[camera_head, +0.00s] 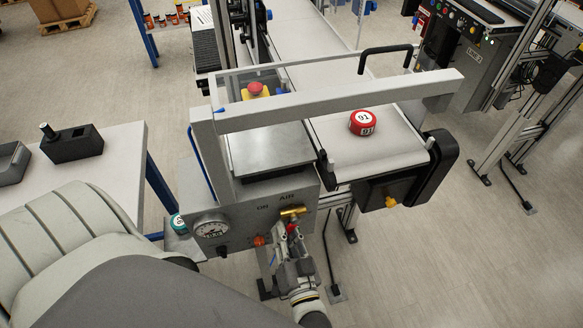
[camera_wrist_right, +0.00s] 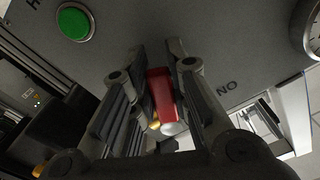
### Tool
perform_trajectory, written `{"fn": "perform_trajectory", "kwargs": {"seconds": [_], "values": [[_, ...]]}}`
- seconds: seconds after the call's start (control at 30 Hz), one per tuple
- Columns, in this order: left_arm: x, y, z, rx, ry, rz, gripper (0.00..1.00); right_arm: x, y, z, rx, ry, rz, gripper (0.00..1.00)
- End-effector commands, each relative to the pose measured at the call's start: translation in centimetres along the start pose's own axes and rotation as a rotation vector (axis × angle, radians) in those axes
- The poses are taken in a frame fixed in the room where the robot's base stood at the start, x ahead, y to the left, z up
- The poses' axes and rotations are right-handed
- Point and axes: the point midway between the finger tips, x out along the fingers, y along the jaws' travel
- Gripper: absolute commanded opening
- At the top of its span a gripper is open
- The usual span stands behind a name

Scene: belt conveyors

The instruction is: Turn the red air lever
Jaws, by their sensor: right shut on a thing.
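The red air lever (camera_wrist_right: 161,92) sits between the two fingers of my right gripper (camera_wrist_right: 158,60) in the right wrist view, with one finger on each side of it. My right gripper is shut on it. In the head view the lever shows as a small red patch (camera_head: 291,229) just below the brass valve (camera_head: 292,211), under the "AIR" label on the grey panel (camera_head: 242,218). My right gripper (camera_head: 289,243) comes up from below there and hides most of the lever. My left gripper is not in view.
A grey guard frame (camera_head: 330,105) rises above the panel. A red "91" puck (camera_head: 362,122) lies on the conveyor belt (camera_head: 375,155). A green button (camera_wrist_right: 74,22) shows in the wrist view.

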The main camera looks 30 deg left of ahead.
Motion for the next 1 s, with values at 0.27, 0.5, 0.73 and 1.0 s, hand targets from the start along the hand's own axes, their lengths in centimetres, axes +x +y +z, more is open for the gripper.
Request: {"fn": "perform_trajectory", "kwargs": {"seconds": [0.27,0.5,0.73,1.0], "values": [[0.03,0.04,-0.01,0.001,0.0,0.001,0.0,0.0,-0.43,-0.02,0.074,0.0,0.0,0.0],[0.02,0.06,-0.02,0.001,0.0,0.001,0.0,0.0,-0.41,-0.02,0.072,0.0,0.0,0.29],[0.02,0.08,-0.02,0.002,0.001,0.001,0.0,0.01,-0.41,-0.03,0.07,0.0,0.0,0.39],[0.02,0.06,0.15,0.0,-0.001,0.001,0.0,-0.73,-0.37,0.05,0.07,-0.001,0.001,0.39]]}}
